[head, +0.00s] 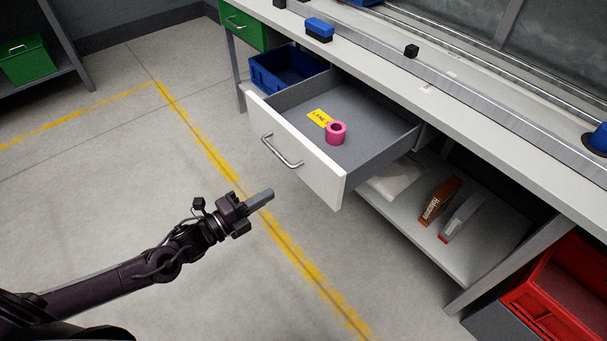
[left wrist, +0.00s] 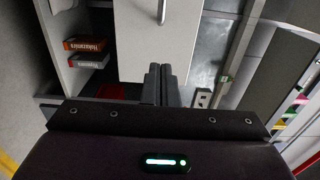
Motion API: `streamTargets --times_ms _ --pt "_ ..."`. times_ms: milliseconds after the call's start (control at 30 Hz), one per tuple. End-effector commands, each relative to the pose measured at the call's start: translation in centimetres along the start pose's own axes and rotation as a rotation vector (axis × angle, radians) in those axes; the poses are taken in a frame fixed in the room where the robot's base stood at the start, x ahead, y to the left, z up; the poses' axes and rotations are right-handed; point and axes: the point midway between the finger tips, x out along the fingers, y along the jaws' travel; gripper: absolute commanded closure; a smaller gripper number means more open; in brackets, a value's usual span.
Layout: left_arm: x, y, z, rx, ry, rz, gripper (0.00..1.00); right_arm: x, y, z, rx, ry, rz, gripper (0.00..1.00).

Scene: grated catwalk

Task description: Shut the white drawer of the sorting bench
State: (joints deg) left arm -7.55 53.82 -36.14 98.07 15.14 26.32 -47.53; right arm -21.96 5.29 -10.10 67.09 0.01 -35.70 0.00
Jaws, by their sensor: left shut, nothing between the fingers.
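The white drawer (head: 300,150) of the sorting bench (head: 470,120) is pulled out, with a metal bar handle (head: 281,151) on its front. Inside lie a pink ring-shaped roll (head: 336,133) and a yellow label (head: 319,117). My left gripper (head: 262,198) is shut and empty, in front of the drawer and apart from it, below and left of the handle in the head view. In the left wrist view the shut fingers (left wrist: 161,84) point toward the white drawer front (left wrist: 140,45), and the handle (left wrist: 161,10) shows at the top. My right gripper is not in view.
A green drawer (head: 243,26) and a blue bin (head: 285,68) are left of the open drawer. The lower shelf (head: 470,255) holds orange and grey boxes. A red bin (head: 565,290) stands at the lower right. The floor left of the drawer is clear, with yellow lines.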

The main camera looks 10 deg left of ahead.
Motion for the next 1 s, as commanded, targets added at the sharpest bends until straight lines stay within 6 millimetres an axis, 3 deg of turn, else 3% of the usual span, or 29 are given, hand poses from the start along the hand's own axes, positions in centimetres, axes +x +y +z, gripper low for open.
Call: streamTargets --times_ms 300,500,700,1000 --pt "7.0 -0.1 0.1 -0.002 -0.003 -0.004 1.0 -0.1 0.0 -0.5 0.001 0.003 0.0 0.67" --pt "10.0 0.0 0.1 -0.002 -0.002 0.0 1.0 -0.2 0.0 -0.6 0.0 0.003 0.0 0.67" --pt "11.2 0.1 0.2 -0.002 -0.003 0.002 1.0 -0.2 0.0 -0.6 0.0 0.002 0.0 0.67" --pt "11.3 0.1 0.1 -0.002 -0.003 0.002 1.0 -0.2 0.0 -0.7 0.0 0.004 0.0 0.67"
